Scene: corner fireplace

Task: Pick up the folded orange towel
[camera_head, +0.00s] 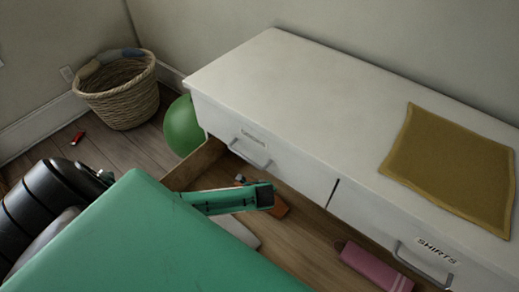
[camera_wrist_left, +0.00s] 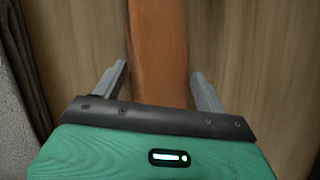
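The folded orange towel (camera_head: 280,208) lies on a brown wooden surface that looks like the floor of an open drawer, below the white dresser top. My left gripper (camera_head: 262,195) is right over it and hides its middle in the head view. In the left wrist view the towel (camera_wrist_left: 158,45) is a long orange strip running between the two spread grey fingers of the left gripper (camera_wrist_left: 160,69). A gap shows on both sides of the towel, so the fingers are open and not closed on it. My right gripper is not in view.
A pink folded towel (camera_head: 375,267) lies to the right on the same wooden surface. A mustard cloth (camera_head: 450,165) lies on the white dresser (camera_head: 310,90). A wooden drawer side (camera_head: 195,164) stands left of the gripper. A green ball (camera_head: 182,127) and wicker basket (camera_head: 125,98) stand behind.

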